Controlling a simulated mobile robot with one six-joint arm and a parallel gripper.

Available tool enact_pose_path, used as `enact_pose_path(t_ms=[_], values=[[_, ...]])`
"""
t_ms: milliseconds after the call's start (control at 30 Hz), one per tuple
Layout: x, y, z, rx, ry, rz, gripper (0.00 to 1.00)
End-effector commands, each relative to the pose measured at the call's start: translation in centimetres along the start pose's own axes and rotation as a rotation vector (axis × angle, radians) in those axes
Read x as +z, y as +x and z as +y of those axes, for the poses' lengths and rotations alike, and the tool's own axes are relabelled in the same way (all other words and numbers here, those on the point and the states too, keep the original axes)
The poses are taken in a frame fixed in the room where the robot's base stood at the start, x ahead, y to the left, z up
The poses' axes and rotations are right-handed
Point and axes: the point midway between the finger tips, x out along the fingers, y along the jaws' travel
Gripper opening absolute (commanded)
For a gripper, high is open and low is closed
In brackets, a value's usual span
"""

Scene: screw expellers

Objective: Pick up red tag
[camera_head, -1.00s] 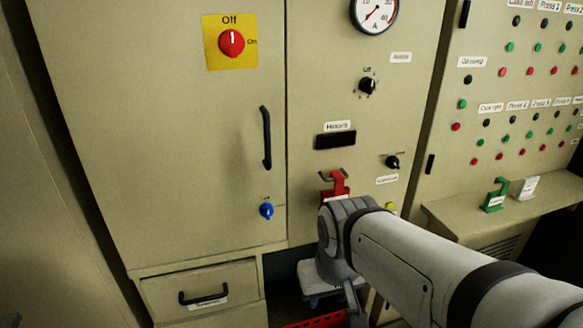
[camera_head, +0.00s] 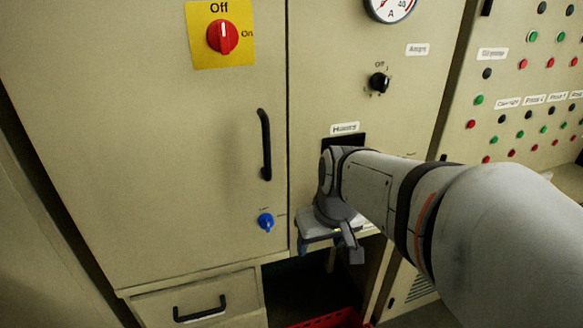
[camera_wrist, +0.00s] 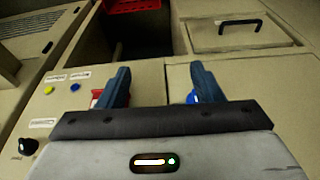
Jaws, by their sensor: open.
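The red tag (camera_wrist: 97,98) shows as a small red patch in the wrist view, beside and partly behind my left-hand finger. In the head view it is hidden behind my arm. In the head view my gripper (camera_head: 316,236) hangs in front of the right cabinet door, right of the blue knob. I cannot tell whether a finger touches the tag.
The blue knob (camera_head: 265,222) is on the left door, and shows near my right-hand finger in the wrist view (camera_wrist: 191,97). A black door handle (camera_head: 265,145) juts out above. A red crate (camera_head: 335,319) sits in the dark opening below. A drawer (camera_head: 195,303) is lower left.

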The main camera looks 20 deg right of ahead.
Motion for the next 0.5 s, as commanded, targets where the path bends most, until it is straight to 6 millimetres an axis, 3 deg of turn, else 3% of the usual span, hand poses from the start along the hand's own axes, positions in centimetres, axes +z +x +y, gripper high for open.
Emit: enact_pose_path(t_ms=[33, 200, 333, 500], values=[[-2.3, -0.8, 1.7, -0.002, 0.013, 0.012, 0.64], [-8.1, -1.3, 7.5, -0.002, 0.003, 0.073, 0.78], [-10.4, -1.3, 10.8, 0.009, -0.005, 0.106, 0.89], [-11.4, -0.1, 12.3, 0.013, -0.011, 0.119, 1.0]])
